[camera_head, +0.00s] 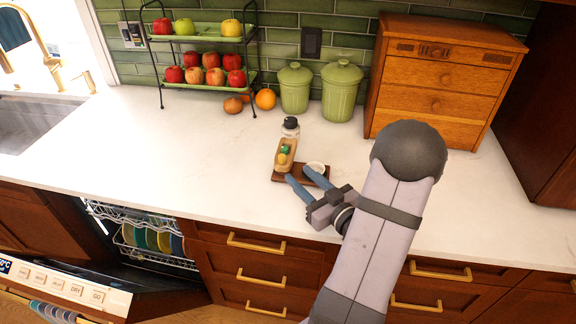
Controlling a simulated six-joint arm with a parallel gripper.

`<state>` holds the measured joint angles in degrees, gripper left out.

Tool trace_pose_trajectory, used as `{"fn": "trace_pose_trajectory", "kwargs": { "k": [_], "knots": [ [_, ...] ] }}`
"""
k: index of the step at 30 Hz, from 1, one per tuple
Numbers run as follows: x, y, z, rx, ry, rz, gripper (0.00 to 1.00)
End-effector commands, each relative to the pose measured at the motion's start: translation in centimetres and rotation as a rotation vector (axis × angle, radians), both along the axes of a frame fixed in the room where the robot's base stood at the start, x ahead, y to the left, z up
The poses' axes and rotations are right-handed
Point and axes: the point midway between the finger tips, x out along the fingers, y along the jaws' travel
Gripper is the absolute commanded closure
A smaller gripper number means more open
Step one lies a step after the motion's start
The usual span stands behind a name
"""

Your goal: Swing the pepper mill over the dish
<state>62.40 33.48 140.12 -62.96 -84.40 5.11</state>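A small clear container with a black top (291,127) stands on the counter behind a yellowish bottle with a green cap; it looks like the pepper mill, but it is too small to be sure. A small white round dish (317,166) sits at the right of a dark brown board (281,177), partly behind my right finger. My gripper (297,173) reaches in from the lower right over the board. Its two blue fingers are spread apart, and I see nothing between them. The left fingertip is just in front of the yellowish bottle (284,157).
Two green lidded canisters (341,92), an orange (265,99) and a two-tier fruit rack (206,80) stand at the back. A wooden drawer box (440,85) is at the back right. The dishwasher (100,270) is open at lower left. The counter's left middle is clear.

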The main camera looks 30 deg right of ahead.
Motion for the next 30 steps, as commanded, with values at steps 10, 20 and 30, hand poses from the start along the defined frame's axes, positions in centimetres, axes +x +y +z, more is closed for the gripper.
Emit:
{"fn": "trace_pose_trajectory", "kwargs": {
  "k": [10, 20, 30],
  "knots": [
    [-0.2, 0.0, 0.6, 0.012, -0.048, 0.011, 0.64],
    [3.3, 0.2, 0.7, 0.012, -0.047, 0.014, 0.64],
    [6.5, 0.2, 0.5, 0.012, -0.046, 0.011, 0.64]
  ]
}}
